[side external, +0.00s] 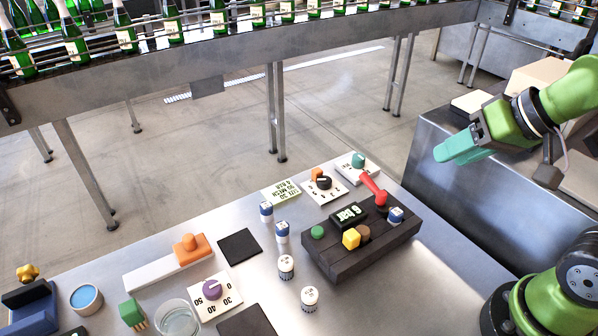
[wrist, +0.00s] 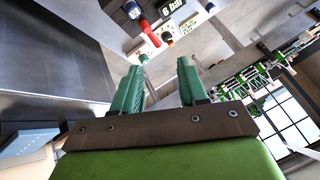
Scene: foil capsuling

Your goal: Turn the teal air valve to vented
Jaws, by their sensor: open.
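The teal air valve (side external: 358,161) is a small teal knob on a white plate at the far right corner of the steel table. It also shows small in the wrist view (wrist: 144,58), beyond the gap between my fingers. The lettering on its plate is too small to read, so its setting cannot be told. My gripper (side external: 442,153) has teal fingers and is raised to the right of the valve, apart from it. In the wrist view my gripper (wrist: 160,70) is open with nothing between the fingers.
A red lever (side external: 373,187) rises from a dark block (side external: 340,262) near the valve. A white plate with an orange-and-black knob (side external: 323,182) sits to the valve's left. Several small bottles (side external: 286,267) stand mid-table. A bottle conveyor (side external: 250,50) runs behind; a steel cabinet (side external: 440,185) stands right.

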